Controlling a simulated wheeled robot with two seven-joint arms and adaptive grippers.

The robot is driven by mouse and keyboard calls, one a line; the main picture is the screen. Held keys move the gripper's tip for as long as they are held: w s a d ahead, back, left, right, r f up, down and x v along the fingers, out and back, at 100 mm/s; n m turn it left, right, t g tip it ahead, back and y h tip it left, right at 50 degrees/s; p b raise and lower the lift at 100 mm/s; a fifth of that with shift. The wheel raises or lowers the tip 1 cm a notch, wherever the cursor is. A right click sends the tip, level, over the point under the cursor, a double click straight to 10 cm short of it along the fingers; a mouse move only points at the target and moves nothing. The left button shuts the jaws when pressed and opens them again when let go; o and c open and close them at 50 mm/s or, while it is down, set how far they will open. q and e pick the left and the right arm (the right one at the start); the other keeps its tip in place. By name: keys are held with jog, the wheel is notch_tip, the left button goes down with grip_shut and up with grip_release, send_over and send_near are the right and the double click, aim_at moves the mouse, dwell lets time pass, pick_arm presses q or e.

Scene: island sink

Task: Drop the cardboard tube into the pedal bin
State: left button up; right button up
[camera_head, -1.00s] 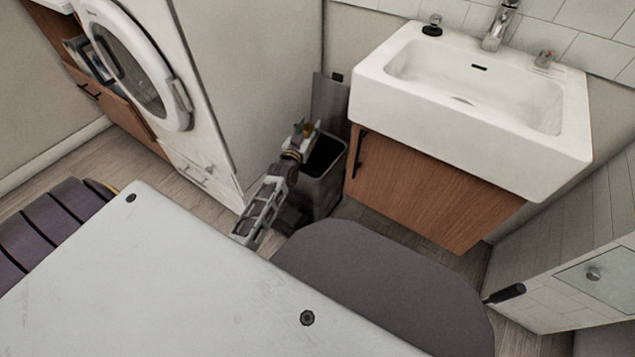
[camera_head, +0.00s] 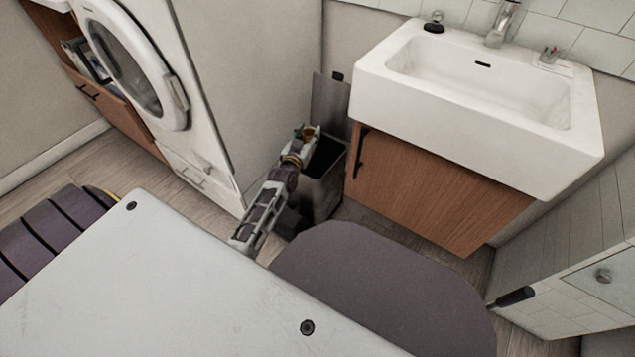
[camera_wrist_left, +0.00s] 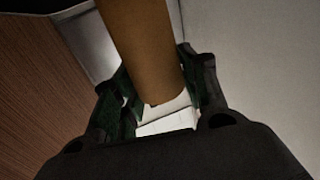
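The pedal bin (camera_head: 318,193) stands on the floor between the washing machine and the sink cabinet. Its lid (camera_head: 329,101) is raised and its dark opening shows. My left gripper (camera_head: 307,133) is at the bin's upper left edge in the head view. In the left wrist view the brown cardboard tube (camera_wrist_left: 143,52) lies between the two fingers, which close on it from both sides. In the head view only a small brownish bit of the tube shows at the fingertips. Whether the tube is over the opening I cannot tell. My right gripper is out of view.
The washing machine (camera_head: 135,75) and its pale side panel stand close left of the bin. The white sink (camera_head: 470,120) and its wooden cabinet (camera_head: 430,190) stand close on the right. The wall is just behind, so there is little room around the bin.

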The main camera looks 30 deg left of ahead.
pick_arm(q)
jog(key=o, duration=0.5)
jog(key=shift+o, duration=0.2)
jog(key=shift+s+d, duration=0.15)
jog(key=shift+s, duration=0.95)
jog(key=s+d, duration=0.2)
jog(key=s, duration=0.7)
jog(key=shift+s, duration=0.3)
